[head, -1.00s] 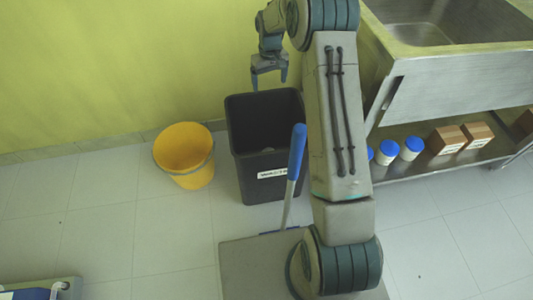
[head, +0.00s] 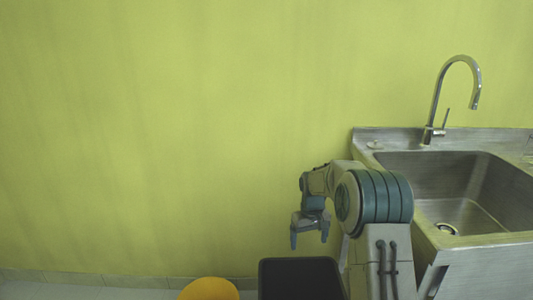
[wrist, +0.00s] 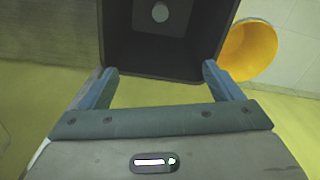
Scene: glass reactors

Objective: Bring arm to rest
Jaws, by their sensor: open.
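My gripper (head: 309,239) hangs from my bent arm in the head view, fingers pointing down and apart, with nothing between them. It is above the black bin (head: 300,280), in front of the green wall. In the wrist view my gripper (wrist: 160,85) shows two spread blue-grey fingers. The black bin (wrist: 205,40) lies beyond the fingertips, and a small pale round thing (wrist: 160,12) shows inside it.
A yellow bucket (head: 209,290) stands left of the bin; it also shows in the wrist view (wrist: 248,50). A steel sink (head: 450,190) with a tall tap (head: 437,100) is right of my arm. The wall (head: 150,140) on the left is bare.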

